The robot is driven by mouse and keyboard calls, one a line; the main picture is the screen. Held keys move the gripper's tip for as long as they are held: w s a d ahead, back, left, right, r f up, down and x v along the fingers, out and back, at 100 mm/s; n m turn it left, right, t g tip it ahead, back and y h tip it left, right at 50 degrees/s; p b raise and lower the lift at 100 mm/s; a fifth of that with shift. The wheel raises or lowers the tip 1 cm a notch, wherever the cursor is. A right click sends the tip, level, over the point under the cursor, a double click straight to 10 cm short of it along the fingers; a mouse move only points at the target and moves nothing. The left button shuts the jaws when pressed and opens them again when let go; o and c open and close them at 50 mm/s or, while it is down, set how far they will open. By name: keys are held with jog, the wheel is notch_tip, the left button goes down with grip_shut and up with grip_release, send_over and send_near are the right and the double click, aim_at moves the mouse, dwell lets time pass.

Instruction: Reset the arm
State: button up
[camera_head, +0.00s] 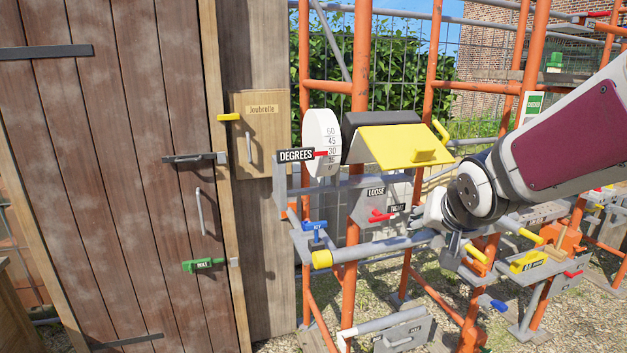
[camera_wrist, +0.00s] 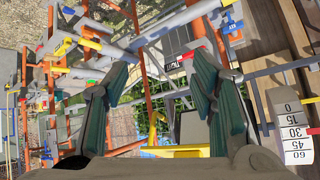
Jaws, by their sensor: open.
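My arm (camera_head: 570,140) reaches in from the right in the head view, with its grey and black wrist joint (camera_head: 478,190) in front of the orange scaffold frame. My gripper (camera_wrist: 158,75) shows in the wrist view with its two dark green finger pads wide apart. Nothing is between them. In the head view the gripper is largely hidden behind the wrist and among grey pipes. The yellow flap (camera_head: 395,146) with the numbered dial (camera_head: 321,143) stands left of my wrist. The dial also shows at the right of the wrist view (camera_wrist: 294,133).
A red LOOSE/TIGHT lever (camera_head: 380,216), a blue key-like handle (camera_head: 314,226) and a yellow-ended pipe (camera_head: 322,259) are left of my wrist. A yellow block (camera_head: 528,262) sits lower right. A wooden door (camera_head: 110,180) and small cabinet (camera_head: 262,125) stand left.

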jog(key=s+a+n+g+y+b, duration=0.1)
jog(key=s+a+n+g, duration=0.2)
jog(key=s, duration=2)
jog(key=shift+s+f+n+g+b, duration=0.2)
jog(key=shift+n+g+b, duration=0.15)
jog(key=shift+n+g, duration=0.2)
jog(key=shift+r, duration=0.1)
